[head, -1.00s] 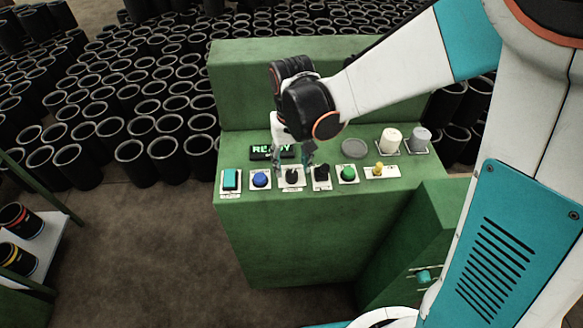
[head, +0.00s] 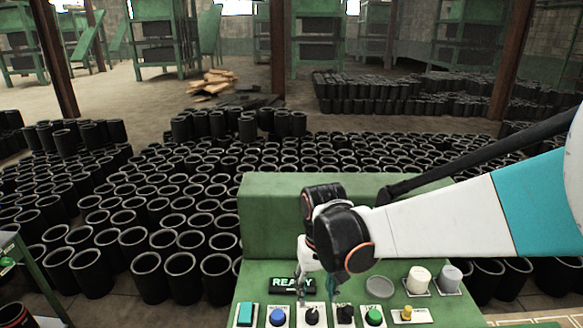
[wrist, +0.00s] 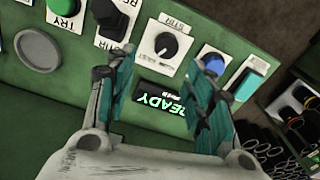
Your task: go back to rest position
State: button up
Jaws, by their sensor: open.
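My gripper (wrist: 160,95) is open and empty in the wrist view, its two teal-padded fingers apart above the green control panel (wrist: 85,85). Between the fingers I see the display reading READY (wrist: 162,103) and a black knob (wrist: 166,45) on a white plate. In the head view my gripper (head: 303,285) hangs over the panel, close to the READY display (head: 284,283) and the black knob (head: 312,316). Whether the fingertips touch anything cannot be told.
The panel also carries a teal button (head: 246,314), a blue button (head: 277,317), a green button (head: 374,316), a yellow switch (head: 407,313) and two pale caps (head: 419,275). Many black sleeves (head: 150,225) crowd the floor behind and left. Racks stand farther back.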

jog(key=shift+w+d+f+n+t+b, duration=0.6)
jog(key=shift+w+d+f+n+b, duration=0.15)
jog(key=shift+w+d+f, duration=0.35)
jog(key=s+d+r, duration=0.1)
jog(key=s+r, duration=0.1)
jog(key=s+d+r+t, duration=0.1)
jog(key=d+r, duration=0.1)
jog(key=r, duration=0.1)
jog(key=s+d+r+m+t, duration=0.1)
jog(key=s+d+r, duration=0.1)
jog(key=shift+s+r+p, duration=0.3)
jog(key=shift+r, duration=0.05)
jog(key=s+d+r+m+t, duration=0.1)
jog(key=s+d+r, duration=0.1)
jog(key=s, duration=0.3)
jog(key=s+d+r+m+t, duration=0.1)
jog(key=s+d+r+t, duration=0.1)
jog(key=s+d, duration=0.2)
jog(key=shift+s+d+t, duration=0.15)
jog(key=shift+s+t, duration=0.15)
jog(key=shift+s, duration=0.45)
